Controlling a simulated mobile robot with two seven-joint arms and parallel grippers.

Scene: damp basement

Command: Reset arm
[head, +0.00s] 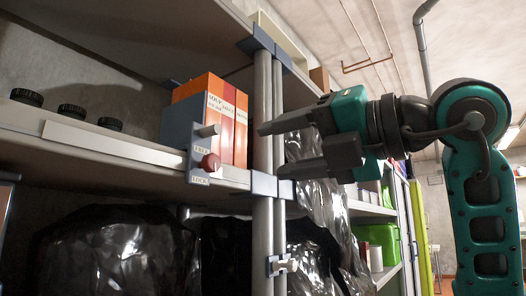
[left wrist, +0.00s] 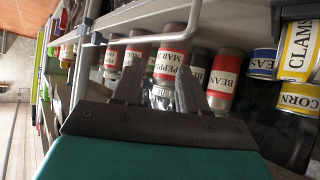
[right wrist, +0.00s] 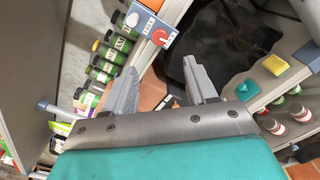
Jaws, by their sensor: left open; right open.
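My right gripper (head: 272,150) reaches in from the right in the head view. Its jaws are open and empty, just right of the metal shelf posts (head: 263,130). The right wrist view also shows its two fingers (right wrist: 164,78) apart with nothing between them. A grey-blue plate (head: 196,150) marked FREE and LOCK, with a red knob (head: 209,163), is on the shelf edge left of the gripper, apart from it. My left gripper (left wrist: 160,88) shows only in the left wrist view. It is open, with cans and a wire rail beyond its fingers.
Orange and red boxes (head: 215,110) stand behind the plate on the shelf (head: 110,147). Black plastic (head: 110,255) hangs below. A green bin (head: 380,240) is farther back. Labelled cans (left wrist: 224,78) stand near the left gripper. Bottles (right wrist: 105,68) line a shelf near the right gripper.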

